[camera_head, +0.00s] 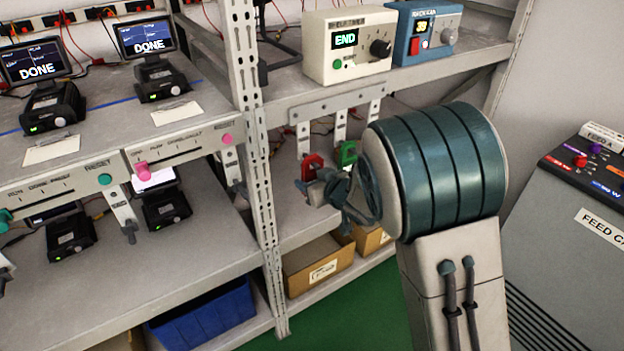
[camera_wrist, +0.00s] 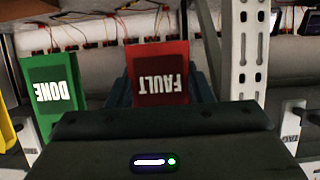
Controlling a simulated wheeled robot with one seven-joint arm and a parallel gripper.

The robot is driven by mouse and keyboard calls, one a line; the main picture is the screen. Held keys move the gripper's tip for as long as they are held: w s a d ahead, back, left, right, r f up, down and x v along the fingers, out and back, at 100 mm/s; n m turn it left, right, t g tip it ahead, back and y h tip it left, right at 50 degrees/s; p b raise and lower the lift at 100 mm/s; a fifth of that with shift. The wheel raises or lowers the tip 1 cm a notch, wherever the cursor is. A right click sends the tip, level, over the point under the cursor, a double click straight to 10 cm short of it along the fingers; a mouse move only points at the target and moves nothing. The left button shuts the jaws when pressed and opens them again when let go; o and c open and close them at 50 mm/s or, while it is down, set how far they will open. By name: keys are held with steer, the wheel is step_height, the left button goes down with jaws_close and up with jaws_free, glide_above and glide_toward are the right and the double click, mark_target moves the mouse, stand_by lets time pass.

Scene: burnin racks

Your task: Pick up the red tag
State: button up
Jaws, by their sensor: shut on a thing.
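The red tag (camera_head: 311,164) is at the hanging rail beside the middle rack post in the head view. In the wrist view the red tag (camera_wrist: 158,82) fills the middle and shows the word FAULT upside down. My gripper (camera_head: 318,182) is shut on the red tag; the bluish jaws show at both sides of it in the wrist view. Its lower part is hidden behind my dark gripper body. I cannot tell whether the tag is still on its hook.
A green tag (camera_head: 347,153) marked DONE hangs close beside the red one. A yellow item (camera_wrist: 10,135) shows at the wrist view's left edge. The perforated rack post (camera_head: 250,120) stands close by. A cream timer box (camera_head: 350,45) sits on the shelf above, cardboard bins (camera_head: 320,265) below.

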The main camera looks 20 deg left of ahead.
steer(key=shift+r, duration=0.6)
steer(key=shift+s+d+r, duration=0.1)
steer(key=shift+s+d, duration=0.1)
steer(key=shift+d, duration=0.1)
steer(key=s+d+r+b, duration=0.1)
steer(key=s+d, duration=1)
steer(key=d, duration=0.2)
steer(key=shift+s, duration=0.15)
steer(key=shift+s+d+b, duration=0.1)
steer(key=shift+d+b, duration=0.1)
steer(key=shift+b, duration=0.5)
steer(key=s+d+b, duration=0.4)
steer(key=d+b, duration=0.1)
steer(key=b, duration=0.3)
steer(key=shift+s+d, duration=0.25)
steer(key=shift+s, duration=0.05)
steer(key=shift+w, duration=0.1)
